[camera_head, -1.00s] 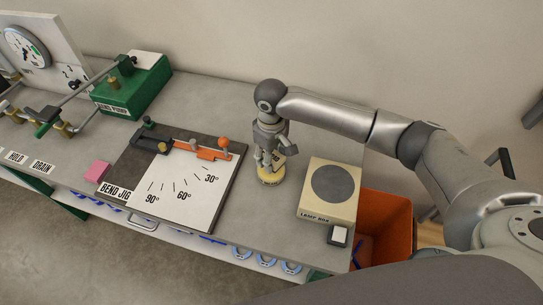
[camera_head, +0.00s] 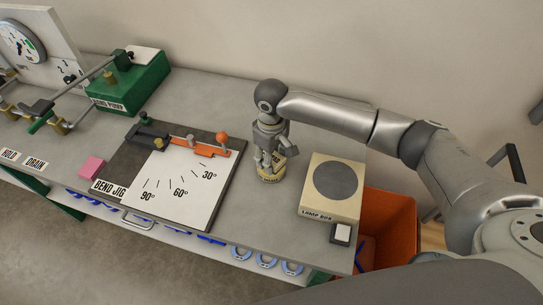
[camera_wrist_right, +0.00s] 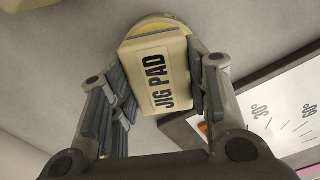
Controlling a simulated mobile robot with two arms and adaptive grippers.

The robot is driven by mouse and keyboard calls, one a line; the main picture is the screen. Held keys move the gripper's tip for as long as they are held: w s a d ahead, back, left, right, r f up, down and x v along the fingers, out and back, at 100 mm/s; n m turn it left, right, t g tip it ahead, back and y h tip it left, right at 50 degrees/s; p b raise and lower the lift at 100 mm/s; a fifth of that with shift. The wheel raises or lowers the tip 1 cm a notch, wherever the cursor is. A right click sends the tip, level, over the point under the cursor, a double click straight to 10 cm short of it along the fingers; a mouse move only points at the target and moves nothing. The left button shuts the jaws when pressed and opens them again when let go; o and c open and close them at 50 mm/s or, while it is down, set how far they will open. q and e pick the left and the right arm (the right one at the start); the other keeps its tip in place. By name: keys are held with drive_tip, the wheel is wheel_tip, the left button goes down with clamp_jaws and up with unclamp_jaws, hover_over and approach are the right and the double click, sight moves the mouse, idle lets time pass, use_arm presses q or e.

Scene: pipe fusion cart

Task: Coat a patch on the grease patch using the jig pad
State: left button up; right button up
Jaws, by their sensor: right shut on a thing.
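My right gripper (camera_head: 270,158) points down at the bench, right of the bend jig board. It is shut on the jig pad (camera_wrist_right: 157,72), a cream block with a dark "JIG PAD" label, seen between the fingers in the right wrist view. A round yellow patch (camera_wrist_right: 165,22) shows beyond the block's far end; it also shows below the gripper in the head view (camera_head: 269,180). I cannot tell whether this yellow round is the grease patch or the pad's own base, nor whether the pad touches the bench. My left gripper is out of view.
The bend jig board (camera_head: 185,190) with its orange-knobbed lever lies left of the gripper. The lamp box (camera_head: 333,187) stands close on the right, with an orange bin (camera_head: 392,222) beyond the bench edge. A pink block (camera_head: 92,168) and green pump (camera_head: 130,88) are farther left.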

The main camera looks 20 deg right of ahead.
drive_tip(key=shift+f, duration=0.45)
idle(0.5)
drive_tip(key=shift+s+f+p, duration=0.1)
drive_tip(key=shift+f+p, duration=0.05)
drive_tip(key=shift+p, duration=0.25)
idle(2.1)
wheel_tip(320, 180, up, 7)
drive_tip(key=p, duration=0.8)
idle(0.8)
